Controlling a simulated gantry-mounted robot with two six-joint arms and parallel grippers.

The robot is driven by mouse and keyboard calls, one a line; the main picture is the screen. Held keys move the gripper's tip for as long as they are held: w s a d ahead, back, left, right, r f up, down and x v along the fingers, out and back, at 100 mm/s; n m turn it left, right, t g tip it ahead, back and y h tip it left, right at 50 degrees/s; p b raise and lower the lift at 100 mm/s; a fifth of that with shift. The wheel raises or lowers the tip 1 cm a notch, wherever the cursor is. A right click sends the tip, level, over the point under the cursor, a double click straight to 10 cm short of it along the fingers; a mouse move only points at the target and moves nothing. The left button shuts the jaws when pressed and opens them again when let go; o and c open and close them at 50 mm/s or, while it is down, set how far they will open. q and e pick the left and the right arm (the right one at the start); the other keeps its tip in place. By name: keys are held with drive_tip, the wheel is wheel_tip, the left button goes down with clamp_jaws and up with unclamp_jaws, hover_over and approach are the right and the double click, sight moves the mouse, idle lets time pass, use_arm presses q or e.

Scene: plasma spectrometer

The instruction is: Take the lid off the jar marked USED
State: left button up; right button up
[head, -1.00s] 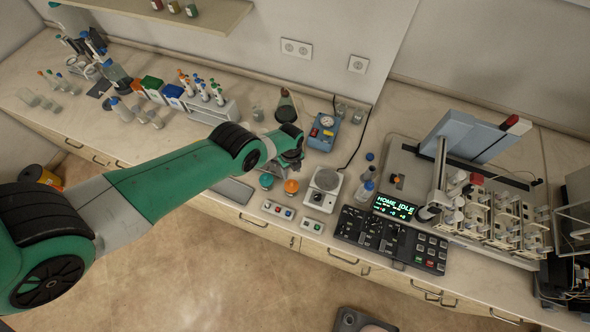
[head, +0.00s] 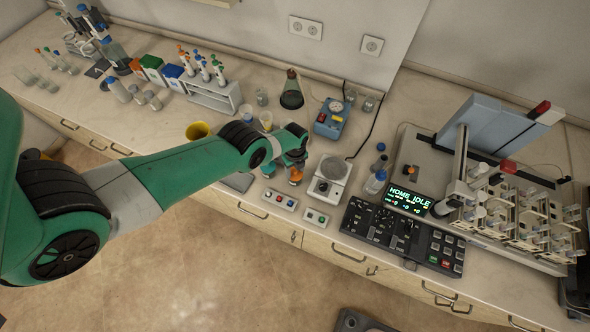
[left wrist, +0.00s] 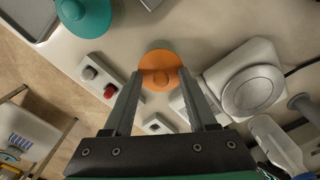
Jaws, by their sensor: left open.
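An orange-lidded jar (head: 296,176) stands near the front of the bench, partly hidden by my left gripper in the head view. Its round orange lid (left wrist: 158,64) shows in the left wrist view between the two fingers. My left gripper (head: 294,163) points down over it, open; the wrist view shows the left gripper's fingertips (left wrist: 160,76) on either side of the lid, with contact unclear. A teal-lidded jar (head: 268,169) stands just left; its teal lid (left wrist: 84,14) is at the top of the wrist view. No USED marking is readable. My right gripper is out of view.
A small balance-like device (head: 331,181) stands close right of the orange jar. Button boxes (head: 280,199) lie in front. A blue instrument (head: 331,118) and a flask (head: 291,95) stand behind. The control panel (head: 400,236) is further right.

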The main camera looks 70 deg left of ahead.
sight(295, 170)
use_arm(q)
drive_tip(key=shift+r, duration=0.1)
drive_tip(key=shift+c, duration=0.3)
clamp_jaws()
wheel_tip(295, 170, up, 10)
drive_tip(key=p, duration=1)
